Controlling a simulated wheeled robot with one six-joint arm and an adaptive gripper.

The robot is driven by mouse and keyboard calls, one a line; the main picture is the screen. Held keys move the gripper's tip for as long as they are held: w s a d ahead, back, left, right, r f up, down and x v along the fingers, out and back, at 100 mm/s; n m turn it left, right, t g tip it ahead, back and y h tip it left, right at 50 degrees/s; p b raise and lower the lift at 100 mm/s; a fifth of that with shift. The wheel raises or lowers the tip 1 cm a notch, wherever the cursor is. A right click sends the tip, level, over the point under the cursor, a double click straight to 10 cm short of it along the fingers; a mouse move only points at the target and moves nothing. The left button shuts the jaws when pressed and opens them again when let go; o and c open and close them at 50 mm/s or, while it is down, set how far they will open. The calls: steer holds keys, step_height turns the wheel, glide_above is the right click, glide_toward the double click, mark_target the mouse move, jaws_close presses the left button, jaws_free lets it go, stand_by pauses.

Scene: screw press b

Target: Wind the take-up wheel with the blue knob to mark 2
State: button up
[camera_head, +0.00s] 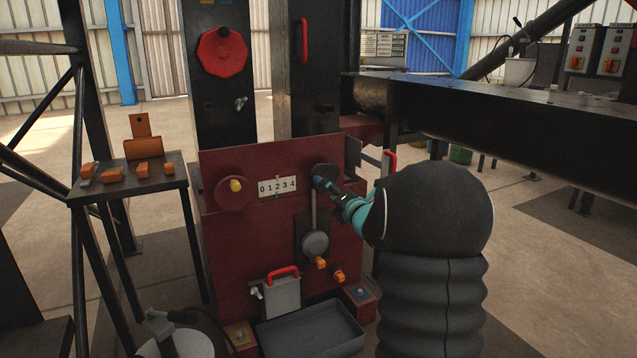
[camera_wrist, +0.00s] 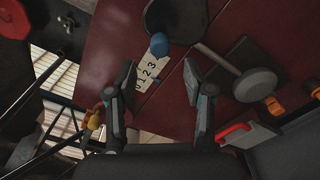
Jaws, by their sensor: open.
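The take-up wheel is dark and round (camera_head: 325,171), on the right of the red press front; it also shows at the top of the wrist view (camera_wrist: 178,16). Its blue knob (camera_wrist: 159,45) stands toward me, and a bit of it shows in the head view (camera_head: 317,181). My gripper (camera_head: 334,190) is open in front of the wheel. In the wrist view the blue knob is just beyond and between the spread fingertips (camera_wrist: 160,67), apart from both. The number strip (camera_head: 277,187) reads 0 to 4. A small blue mark below it appears near 2, a yellow one above.
A red wheel with a yellow knob (camera_head: 235,186) is left of the strip. A lever with a round grey end (camera_head: 315,243) hangs below the dark wheel. Orange blocks lie on the side table (camera_head: 127,177). A grey tray (camera_head: 311,331) sits low in front.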

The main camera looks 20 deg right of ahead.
steer(key=w, duration=0.8)
steer(key=shift+a, duration=0.15)
steer(key=shift+s, duration=0.1)
jaws_close()
